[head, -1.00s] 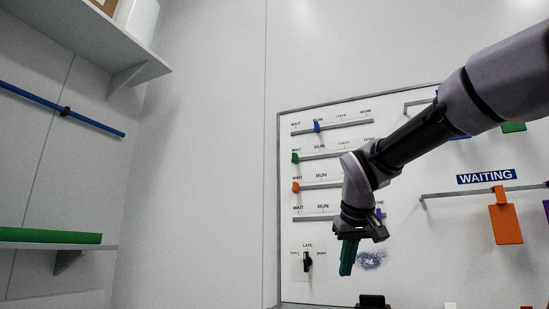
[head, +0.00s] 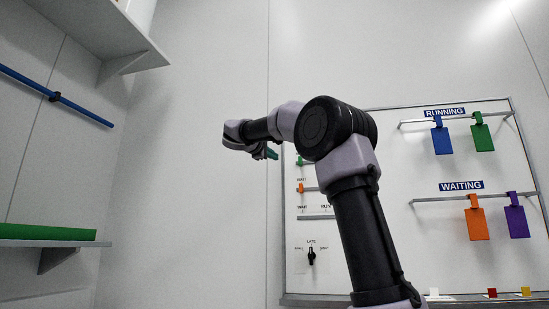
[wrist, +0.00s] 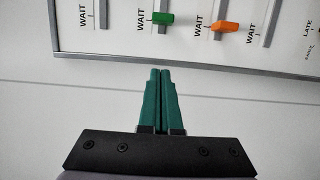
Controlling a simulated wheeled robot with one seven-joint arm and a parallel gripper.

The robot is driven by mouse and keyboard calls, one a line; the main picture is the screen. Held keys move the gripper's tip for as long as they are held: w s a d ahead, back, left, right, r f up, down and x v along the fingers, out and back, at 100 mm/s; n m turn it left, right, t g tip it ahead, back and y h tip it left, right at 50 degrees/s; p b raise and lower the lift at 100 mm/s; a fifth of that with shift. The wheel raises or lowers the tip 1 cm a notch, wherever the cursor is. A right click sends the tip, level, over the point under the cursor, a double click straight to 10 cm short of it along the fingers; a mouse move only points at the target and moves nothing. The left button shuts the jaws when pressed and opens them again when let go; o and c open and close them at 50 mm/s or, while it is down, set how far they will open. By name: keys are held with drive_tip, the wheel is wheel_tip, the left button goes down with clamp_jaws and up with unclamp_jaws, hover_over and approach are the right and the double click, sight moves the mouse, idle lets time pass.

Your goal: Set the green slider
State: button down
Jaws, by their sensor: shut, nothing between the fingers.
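The green slider (wrist: 162,18) sits at the WAIT end of its track in the wrist view, near the board's edge. In the head view it shows only in part (head: 301,161) beside my arm. My gripper (wrist: 161,72) is shut and empty, its two green fingers together. In the wrist view its tips point towards the green slider, with a gap of bare wall and board frame between. In the head view my gripper (head: 271,154) is just left of the board, and my arm hides most of the slider tracks.
The orange slider (wrist: 224,26) is at WAIT on the neighbouring track. A black knob (head: 311,256) sits lower on the board. Coloured tags hang from the WAITING rail (head: 437,199) and the RUNNING rail (head: 408,123) at right. The wall left of the board is clear.

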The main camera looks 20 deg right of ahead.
sight(293, 160)
drive_tip(key=x, duration=0.7)
drive_tip(key=shift+w+d, duration=0.15)
drive_tip(key=shift+s+d, duration=0.35)
drive_tip(key=shift+d, duration=0.2)
drive_tip(key=shift+s+d, duration=0.35)
drive_tip(key=shift+d, duration=0.25)
drive_tip(key=shift+s+d, duration=0.2)
drive_tip(key=shift+d, duration=0.3)
drive_tip(key=shift+s+d, duration=0.1)
drive_tip(key=shift+s, duration=0.05)
drive_tip(key=s+d, duration=0.5)
drive_tip(key=d, duration=0.2)
drive_tip(key=shift+d, duration=0.25)
